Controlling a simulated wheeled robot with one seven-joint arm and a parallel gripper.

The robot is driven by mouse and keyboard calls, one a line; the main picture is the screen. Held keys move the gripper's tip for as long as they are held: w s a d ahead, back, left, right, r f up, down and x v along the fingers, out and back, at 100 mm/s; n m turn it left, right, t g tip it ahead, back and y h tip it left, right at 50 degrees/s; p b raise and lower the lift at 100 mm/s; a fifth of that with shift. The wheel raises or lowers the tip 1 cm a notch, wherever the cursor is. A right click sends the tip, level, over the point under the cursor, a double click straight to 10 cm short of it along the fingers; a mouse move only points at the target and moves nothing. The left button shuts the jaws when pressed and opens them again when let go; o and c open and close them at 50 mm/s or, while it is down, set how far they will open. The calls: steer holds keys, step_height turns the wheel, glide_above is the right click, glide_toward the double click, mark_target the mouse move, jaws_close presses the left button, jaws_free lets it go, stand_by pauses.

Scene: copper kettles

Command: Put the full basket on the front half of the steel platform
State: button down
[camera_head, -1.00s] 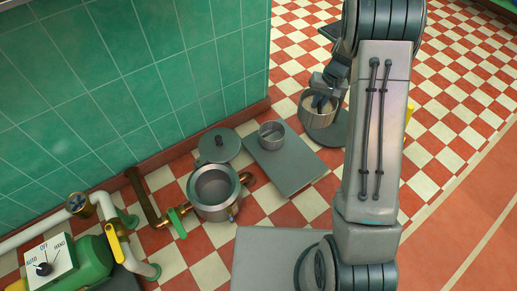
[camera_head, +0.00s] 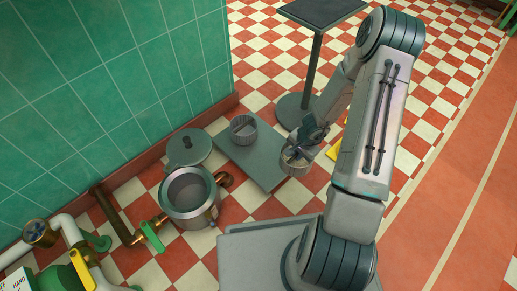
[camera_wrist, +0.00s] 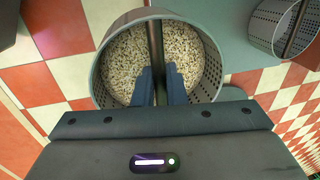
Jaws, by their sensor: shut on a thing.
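The full basket (camera_head: 293,170) is a round metal basket; in the wrist view it (camera_wrist: 213,66) is filled with pale grains and has a bar across its top. My gripper (camera_head: 303,150) is shut on that bar, its two dark fingers (camera_wrist: 160,85) reaching over the grains. The steel platform (camera_head: 259,163) is a flat grey plate, and part of it shows in the wrist view (camera_wrist: 235,45). The full basket appears at the platform's right edge in the head view, partly overlapping it; its height above it is unclear. The basket's underside is hidden.
A second perforated basket (camera_head: 243,135) stands on the platform's far part; its near part looks bare. An open steel pot (camera_head: 190,208) and a grey lid (camera_head: 188,148) are left of the platform. A tall dark stand (camera_head: 315,65) is behind the full basket.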

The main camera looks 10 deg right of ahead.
steer(key=w+a+f, duration=0.2)
steer(key=w+f, duration=0.1)
steer(key=w+a+f+b, duration=0.1)
steer(key=w+a+f, duration=0.1)
steer(key=w+f, duration=0.1)
steer(key=w+a+f, duration=0.2)
steer(key=w+f, duration=0.1)
steer(key=f, duration=0.2)
steer(key=shift+w+a+f, duration=0.15)
steer(key=shift+w+a, duration=0.15)
stand_by(0.4)
steer(key=c, duration=1.9)
jaws_free()
steer(key=shift+f, duration=0.1)
steer(key=o, duration=0.4)
